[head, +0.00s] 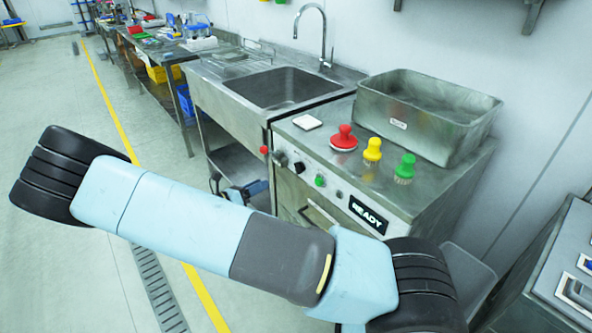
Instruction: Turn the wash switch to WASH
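The control panel (308,172) is on the front of a steel cabinet, partly above and behind my arm. It carries a red ball-ended part (264,150), a round grey knob (280,159), a black switch-like knob (299,168), a green button (320,181) and a small grey part (339,194). A black display (368,215) reads READY. The labels are too small to read, so I cannot tell which control is the wash switch or where it points. My blue and dark grey arm crosses the foreground. My gripper is not in view.
A red brush (344,137), a yellow brush (372,149), a green brush (404,168) and a metal bin (425,118) stand on the cabinet. A sink (281,88) adjoins it. Another cabinet (568,270) stands at right. The floor at left is open.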

